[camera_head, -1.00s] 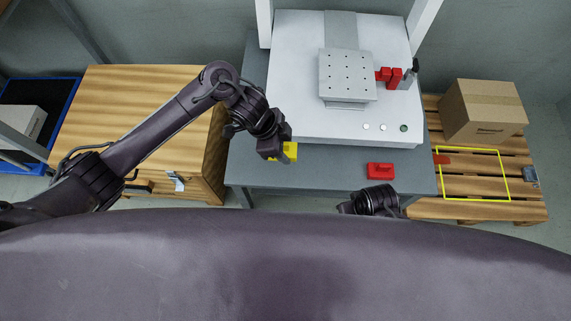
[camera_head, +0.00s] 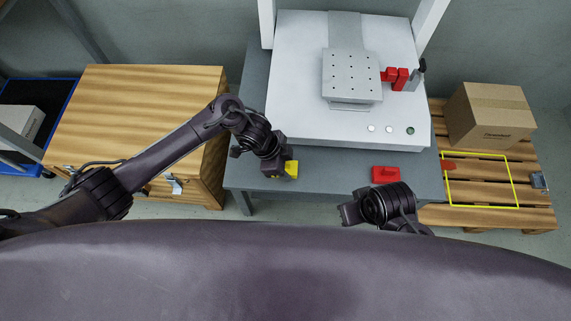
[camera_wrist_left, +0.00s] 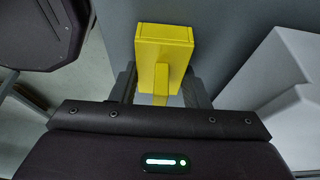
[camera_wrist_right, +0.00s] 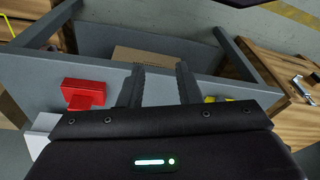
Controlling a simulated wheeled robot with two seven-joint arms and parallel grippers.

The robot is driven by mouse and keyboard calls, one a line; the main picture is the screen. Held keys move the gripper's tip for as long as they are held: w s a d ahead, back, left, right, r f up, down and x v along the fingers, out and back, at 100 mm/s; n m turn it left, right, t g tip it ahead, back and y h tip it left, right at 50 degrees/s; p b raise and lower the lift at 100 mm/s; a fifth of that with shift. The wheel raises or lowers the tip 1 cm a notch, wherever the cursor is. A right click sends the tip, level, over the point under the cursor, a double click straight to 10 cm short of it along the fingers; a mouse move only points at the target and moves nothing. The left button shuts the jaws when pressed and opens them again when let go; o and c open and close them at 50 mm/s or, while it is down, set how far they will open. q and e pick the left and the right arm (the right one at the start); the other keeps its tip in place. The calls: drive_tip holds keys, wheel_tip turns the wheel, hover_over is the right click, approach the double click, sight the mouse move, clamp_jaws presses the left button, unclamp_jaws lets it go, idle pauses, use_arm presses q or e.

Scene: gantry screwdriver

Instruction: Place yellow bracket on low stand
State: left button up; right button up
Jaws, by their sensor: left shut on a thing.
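The yellow bracket (camera_head: 291,169) is at the front left of the grey table in the head view. It also fills the middle of the left wrist view (camera_wrist_left: 163,48), a block with a narrower stem. My left gripper (camera_head: 283,170) is shut on that stem, with a finger on each side; whether the bracket touches the table is unclear. My right gripper (camera_wrist_right: 160,72) is open, its two fingers parted with nothing between them. In the head view it is by the table's front edge. I cannot tell for sure which thing is the low stand.
A red block (camera_head: 385,173) lies on the grey table (camera_head: 330,160). Behind is a white machine (camera_head: 300,90) with a perforated plate (camera_head: 352,75) and red parts (camera_head: 395,77). A wooden cabinet (camera_head: 140,110) stands left. A cardboard box (camera_head: 490,112) sits on a pallet at right.

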use_arm(q)
drive_tip(key=shift+f, duration=0.15)
drive_tip(key=o, duration=1)
